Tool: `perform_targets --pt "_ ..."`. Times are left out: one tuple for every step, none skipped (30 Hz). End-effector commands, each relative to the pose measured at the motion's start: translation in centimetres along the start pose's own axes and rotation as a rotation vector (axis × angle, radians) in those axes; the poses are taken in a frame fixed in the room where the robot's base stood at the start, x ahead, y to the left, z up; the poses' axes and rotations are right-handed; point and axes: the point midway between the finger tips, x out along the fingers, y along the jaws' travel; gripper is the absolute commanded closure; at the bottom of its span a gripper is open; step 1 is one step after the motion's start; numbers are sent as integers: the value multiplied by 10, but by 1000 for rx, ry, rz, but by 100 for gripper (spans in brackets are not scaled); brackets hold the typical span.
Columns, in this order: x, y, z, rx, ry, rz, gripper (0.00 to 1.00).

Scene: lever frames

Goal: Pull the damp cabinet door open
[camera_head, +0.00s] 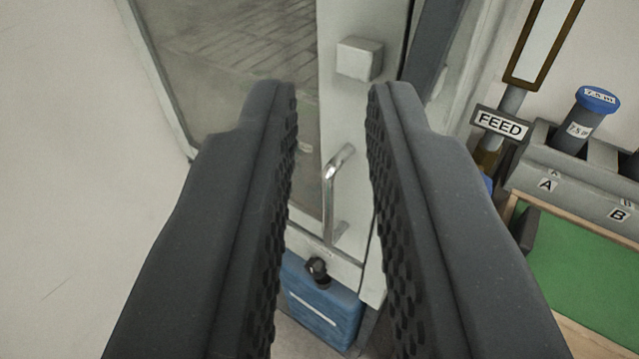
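The cabinet door (345,110) is a pale frame with a large glass pane (235,50), seen at a tilt in the head camera view. A curved metal handle (329,200) is fixed on the door's right side and shows in the gap between my fingers. My gripper (323,95) is open, with one dark ridged finger on each side of the handle in the picture. The handle appears to lie beyond the fingertips; I cannot tell the exact distance. No contact shows. The fingers hide parts of the door.
A small grey box (359,59) sits on the door frame above the handle. A blue container (318,305) with a black cap stands below. At right are a FEED sign (499,124), a grey rack (570,180) with a blue-capped tube (590,112), and a green surface (585,280).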

Motion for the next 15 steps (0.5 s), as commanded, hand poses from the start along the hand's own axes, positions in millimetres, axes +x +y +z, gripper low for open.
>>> perform_targets --pt "15 2 36 0 -7 4 83" --pt "22 2 50 0 0 6 83" --pt "31 4 69 0 13 9 83" --pt "37 5 84 0 17 11 83" --pt "42 6 98 0 27 13 83" --pt "48 7 116 -1 37 16 83" --pt "52 8 131 -2 41 18 83" --pt "55 9 144 -3 48 20 83" --pt "58 10 159 -5 57 21 83" --pt "60 10 168 -7 67 22 83" --pt "62 11 177 -9 73 23 83" --pt "64 11 188 -11 79 23 83" --pt "65 12 195 -13 84 24 83" --pt "65 12 201 -15 86 24 83" --pt "66 12 207 -17 90 24 83"
